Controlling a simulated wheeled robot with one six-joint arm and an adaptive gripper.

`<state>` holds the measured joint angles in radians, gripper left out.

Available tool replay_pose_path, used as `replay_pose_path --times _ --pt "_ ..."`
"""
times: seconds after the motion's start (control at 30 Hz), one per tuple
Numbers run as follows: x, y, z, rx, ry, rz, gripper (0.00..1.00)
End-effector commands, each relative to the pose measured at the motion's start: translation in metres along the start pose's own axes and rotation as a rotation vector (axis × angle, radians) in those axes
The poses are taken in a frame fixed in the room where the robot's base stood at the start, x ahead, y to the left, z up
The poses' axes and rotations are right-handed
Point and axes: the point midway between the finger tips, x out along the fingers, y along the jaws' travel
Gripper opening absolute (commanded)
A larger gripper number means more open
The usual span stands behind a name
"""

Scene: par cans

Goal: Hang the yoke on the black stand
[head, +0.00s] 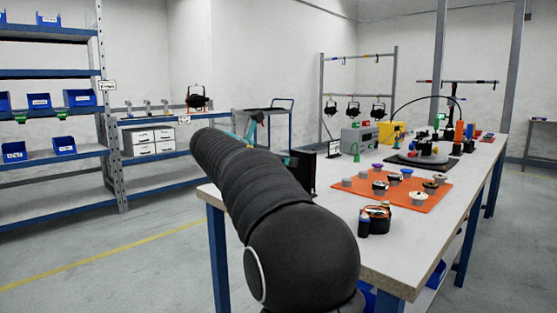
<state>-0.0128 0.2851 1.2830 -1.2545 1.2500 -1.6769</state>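No loose yoke can be clearly made out. A black par can in a yoke (197,98) stands on the back bench, and several similar black lamps (352,109) hang from a grey rack at the back. A black stand with a crossbar (455,88) rises at the far end of the worktable; small coloured pieces show on its bar. My arm's black sleeve fills the middle foreground. My gripper cannot be made out, and the sleeve hides part of the table and floor behind it.
The worktable (400,255) carries an orange mat (432,198) with several small parts, a dark round item (377,218), a grey box (358,139) and a yellow box (391,131). Blue-edged shelving (50,155) stands left. Floor at lower left is clear.

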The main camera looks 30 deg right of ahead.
Motion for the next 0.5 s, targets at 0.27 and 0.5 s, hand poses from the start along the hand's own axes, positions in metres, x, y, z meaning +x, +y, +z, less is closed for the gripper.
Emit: replay_pose_path --times 0.27,0.5 --pt "-0.0001 0.0 0.0003 0.001 0.0 0.0 0.93" --pt "-0.0001 0.0 0.0003 0.001 0.0 0.0 1.0"
